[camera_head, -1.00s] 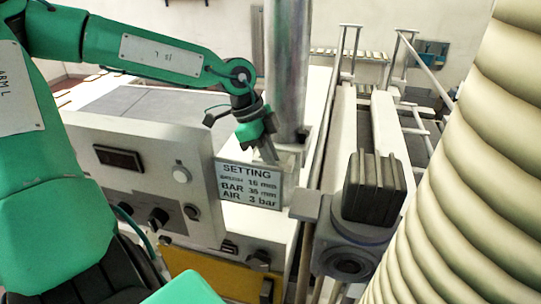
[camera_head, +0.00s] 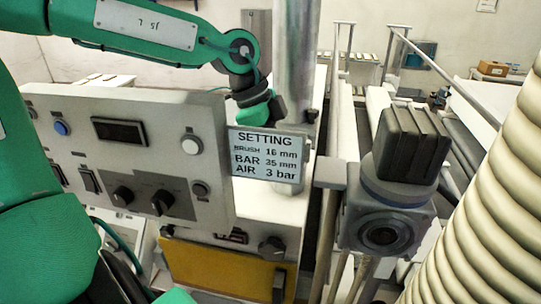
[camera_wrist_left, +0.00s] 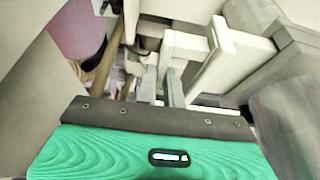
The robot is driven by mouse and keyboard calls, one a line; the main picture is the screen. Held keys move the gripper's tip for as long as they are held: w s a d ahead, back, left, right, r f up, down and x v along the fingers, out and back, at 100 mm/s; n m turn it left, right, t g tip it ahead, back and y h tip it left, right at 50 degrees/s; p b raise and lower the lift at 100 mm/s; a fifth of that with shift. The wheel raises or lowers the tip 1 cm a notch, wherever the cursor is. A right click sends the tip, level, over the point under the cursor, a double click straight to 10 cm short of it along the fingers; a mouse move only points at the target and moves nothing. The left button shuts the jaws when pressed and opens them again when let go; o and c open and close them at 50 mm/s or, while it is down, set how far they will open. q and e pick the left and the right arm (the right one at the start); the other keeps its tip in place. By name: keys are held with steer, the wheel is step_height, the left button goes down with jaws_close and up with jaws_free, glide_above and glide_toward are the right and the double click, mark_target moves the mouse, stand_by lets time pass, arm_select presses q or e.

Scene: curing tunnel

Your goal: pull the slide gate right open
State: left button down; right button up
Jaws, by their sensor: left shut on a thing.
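My left gripper (camera_head: 277,112) is behind the top edge of the white setting sign, beside the grey metal post. The sign hides its fingertips in the head view. In the left wrist view the two grey fingers (camera_wrist_left: 162,82) are close together, shut at a pale block-and-plate piece (camera_wrist_left: 213,62). This piece looks like part of the slide gate. The exact contact is hard to make out, and how far the gate is open cannot be told. The slide gate is not clearly visible in the head view. My right gripper is not in view.
A control panel (camera_head: 120,130) with knobs and buttons stands below my left arm. The setting sign (camera_head: 265,155) is beside the post (camera_head: 294,60). A dark motor block (camera_head: 408,145) and a large ribbed hose (camera_head: 490,200) occupy the right. Pale rails run back between them.

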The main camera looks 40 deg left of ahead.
arm_select(q)
steer(key=shift+s+d, duration=0.4)
steer(key=shift+s, duration=0.25)
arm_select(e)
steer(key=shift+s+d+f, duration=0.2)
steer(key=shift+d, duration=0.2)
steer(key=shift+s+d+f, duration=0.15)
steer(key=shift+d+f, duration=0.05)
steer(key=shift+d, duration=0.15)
arm_select(q)
steer(key=c, duration=1.5)
jaws_free()
steer(key=shift+c, duration=0.2)
steer(key=shift+d, duration=0.1)
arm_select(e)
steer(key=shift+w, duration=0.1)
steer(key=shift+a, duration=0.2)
